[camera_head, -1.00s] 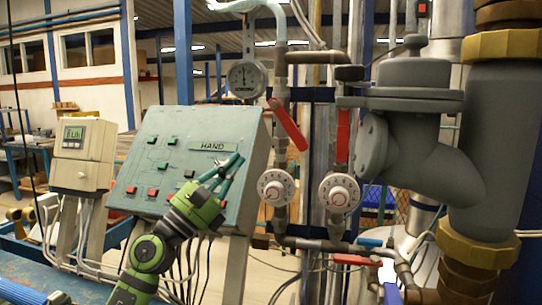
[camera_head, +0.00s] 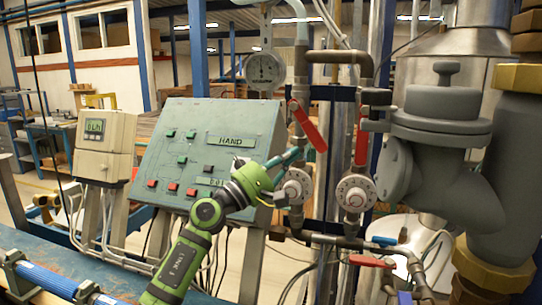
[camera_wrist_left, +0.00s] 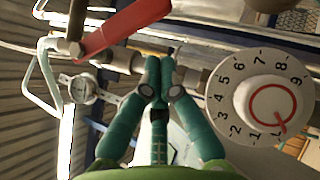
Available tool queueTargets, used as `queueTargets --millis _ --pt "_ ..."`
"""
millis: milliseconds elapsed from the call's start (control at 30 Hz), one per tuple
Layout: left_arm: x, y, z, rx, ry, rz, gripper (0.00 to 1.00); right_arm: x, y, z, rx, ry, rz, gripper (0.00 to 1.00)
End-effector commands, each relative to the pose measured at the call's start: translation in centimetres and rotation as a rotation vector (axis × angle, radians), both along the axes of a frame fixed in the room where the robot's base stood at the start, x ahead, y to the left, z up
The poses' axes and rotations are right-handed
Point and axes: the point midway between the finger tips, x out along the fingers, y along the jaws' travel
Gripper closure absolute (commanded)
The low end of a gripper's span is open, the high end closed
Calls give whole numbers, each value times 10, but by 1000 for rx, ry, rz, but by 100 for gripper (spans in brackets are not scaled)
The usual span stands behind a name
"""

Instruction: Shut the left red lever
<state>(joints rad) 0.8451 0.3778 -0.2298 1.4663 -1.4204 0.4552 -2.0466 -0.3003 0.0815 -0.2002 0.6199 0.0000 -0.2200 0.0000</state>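The left red lever (camera_head: 308,126) slants down to the right from its valve on the left vertical pipe. It also shows in the wrist view (camera_wrist_left: 125,28), at the upper left. My left gripper (camera_head: 296,154) is just below and left of this lever in the head view, in front of the pipe. In the wrist view its teal fingers (camera_wrist_left: 160,72) come together at the tips with nothing visible between them. They look apart from the lever. My right gripper is not in view.
A second red lever (camera_head: 361,141) hangs on the right pipe. A white numbered dial (camera_head: 293,187) sits close below my gripper, and another dial (camera_head: 355,193) is to its right. The control panel (camera_head: 160,150) stands left. A large grey valve (camera_head: 440,130) fills the right.

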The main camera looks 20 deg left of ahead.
Motion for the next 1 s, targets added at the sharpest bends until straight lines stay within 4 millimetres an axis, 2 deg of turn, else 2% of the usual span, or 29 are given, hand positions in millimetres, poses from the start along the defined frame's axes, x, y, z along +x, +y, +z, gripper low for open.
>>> queueTargets --millis 33,267,667,1000 --pt "-1 -6 9 -2 1 -2 100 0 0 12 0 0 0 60" --pt "0 -18 15 -3 1 -1 100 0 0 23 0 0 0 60" --pt "0 -20 14 -4 1 0 100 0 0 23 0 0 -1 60" --pt "-1 -25 14 -59 0 0 100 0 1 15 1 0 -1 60"
